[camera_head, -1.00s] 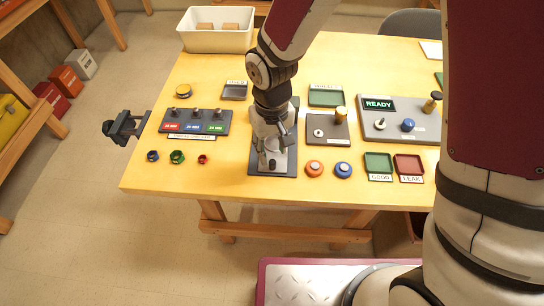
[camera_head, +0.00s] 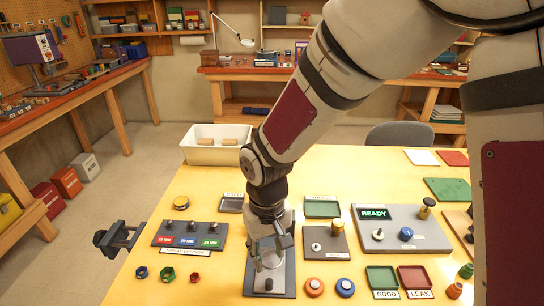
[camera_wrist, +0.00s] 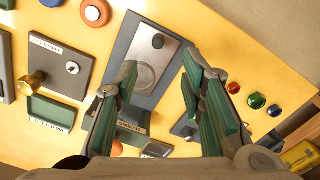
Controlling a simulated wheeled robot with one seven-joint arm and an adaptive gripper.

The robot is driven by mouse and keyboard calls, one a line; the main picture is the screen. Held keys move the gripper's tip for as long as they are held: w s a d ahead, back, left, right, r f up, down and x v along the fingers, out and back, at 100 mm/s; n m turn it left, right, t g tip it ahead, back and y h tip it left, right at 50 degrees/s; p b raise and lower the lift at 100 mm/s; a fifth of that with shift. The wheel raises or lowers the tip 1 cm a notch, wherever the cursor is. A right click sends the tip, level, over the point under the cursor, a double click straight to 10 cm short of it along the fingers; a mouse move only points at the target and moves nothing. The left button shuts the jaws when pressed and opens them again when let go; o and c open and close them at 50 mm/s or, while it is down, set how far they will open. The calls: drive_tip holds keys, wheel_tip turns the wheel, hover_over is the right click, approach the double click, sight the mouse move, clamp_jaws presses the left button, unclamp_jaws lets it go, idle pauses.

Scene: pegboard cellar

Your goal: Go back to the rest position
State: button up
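My gripper (camera_head: 268,250) is over the dark grey plate (camera_head: 285,284) at the front middle of the yellow table (camera_head: 150,282). In the wrist view my gripper (camera_wrist: 160,66) shows two green-padded fingers spread wide apart with nothing between them. The plate, with its light metal face, round recess and black knob (camera_wrist: 157,41), lies beyond the fingertips. In the head view the gripper covers part of this plate. A gap between fingers and plate seems to show in the wrist view, but its height is hard to judge.
Left is a block with several black knobs (camera_head: 188,240); right are a knob plate (camera_head: 318,254), the READY panel (camera_head: 390,242), and GOOD (camera_head: 382,277) and LEAK (camera_head: 415,277) trays. A white bin (camera_head: 215,157) stands behind. A black clamp (camera_head: 118,238) juts from the left edge.

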drive_tip(key=s+d+r+m+t, duration=0.3)
drive_tip(key=d+r, duration=1)
drive_tip(key=r, duration=0.2)
drive_tip(key=s+d+r+m+t, duration=0.2)
drive_tip(key=s+d+r, duration=0.4)
drive_tip(key=s, duration=0.4)
drive_tip(key=shift+s+d+r, duration=0.3)
drive_tip(key=shift+d+r, duration=0.1)
drive_tip(key=shift+d, duration=0.4)
